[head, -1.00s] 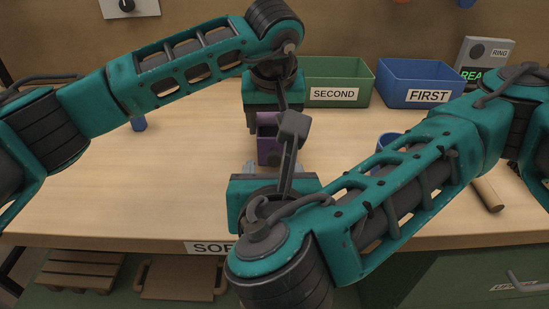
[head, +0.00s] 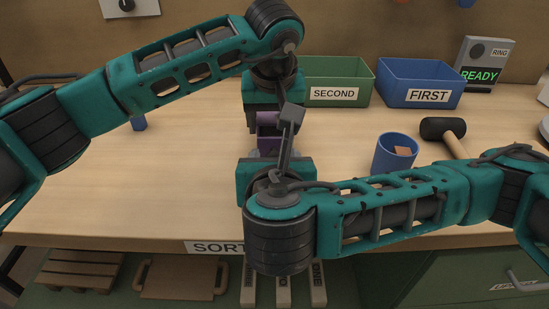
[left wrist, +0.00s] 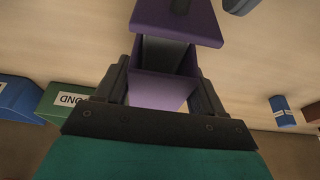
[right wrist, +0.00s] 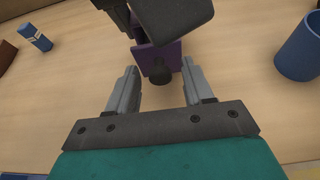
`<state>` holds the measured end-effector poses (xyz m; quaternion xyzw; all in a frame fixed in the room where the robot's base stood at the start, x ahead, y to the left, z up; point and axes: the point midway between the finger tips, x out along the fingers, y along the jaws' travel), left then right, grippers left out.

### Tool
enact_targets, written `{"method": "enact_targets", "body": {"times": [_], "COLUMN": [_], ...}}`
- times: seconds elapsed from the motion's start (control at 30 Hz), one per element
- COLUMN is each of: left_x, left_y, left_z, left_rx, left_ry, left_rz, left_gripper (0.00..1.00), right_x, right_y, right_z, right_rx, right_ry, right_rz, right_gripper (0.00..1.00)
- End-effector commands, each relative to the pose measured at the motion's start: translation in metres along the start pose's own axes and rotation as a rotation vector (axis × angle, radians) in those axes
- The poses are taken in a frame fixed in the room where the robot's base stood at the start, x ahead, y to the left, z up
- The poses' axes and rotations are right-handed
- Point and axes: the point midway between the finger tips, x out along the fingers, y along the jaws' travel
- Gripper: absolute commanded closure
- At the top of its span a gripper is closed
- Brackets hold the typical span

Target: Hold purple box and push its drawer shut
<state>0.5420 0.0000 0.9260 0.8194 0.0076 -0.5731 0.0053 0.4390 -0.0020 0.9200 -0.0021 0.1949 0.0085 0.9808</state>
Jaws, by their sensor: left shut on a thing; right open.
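The purple box (left wrist: 160,90) is clasped by my left gripper (left wrist: 166,76), its fingers on two sides. In the left wrist view its drawer (left wrist: 178,22) stands out from the box, with a grey open inside showing between front and body. In the head view the box (head: 268,130) is partly hidden by my arms. My right gripper (right wrist: 159,70) is open and empty, facing the drawer front (right wrist: 164,54). The drawer's dark knob (right wrist: 158,75) shows between its fingertips; I cannot tell whether they touch.
A green SECOND bin (head: 340,75) and a blue FIRST bin (head: 420,80) stand at the back. A blue cup (head: 393,152) and a dark mallet (head: 443,130) are at right. A small blue object (head: 138,123) lies at left.

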Motion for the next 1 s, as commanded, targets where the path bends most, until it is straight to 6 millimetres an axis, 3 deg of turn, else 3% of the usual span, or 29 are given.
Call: {"method": "enact_targets", "body": {"times": [0.1, 0.6, 1.0], "left_x": [0.0, 0.0, 0.0], "left_y": [0.0003, 0.0004, 0.0003], "left_z": [0.0002, 0.0002, 0.0002], "left_rx": [0.001, 0.001, 0.001], "left_ry": [0.0, 0.0, 0.0], "left_rz": [0.001, 0.001, 0.001], "left_gripper": [0.56, 0.56, 0.56], "right_x": [-0.0001, -0.0004, 0.002], "right_y": [0.0, 0.0001, 0.0], "right_z": [0.0, 0.0001, 0.0013], "right_rx": [0.0, 0.001, 0.001], "right_ry": [0.0, 0.0, -0.001], "right_rz": [0.0, 0.0, -0.001], "right_gripper": [0.51, 0.98, 1.0]}}
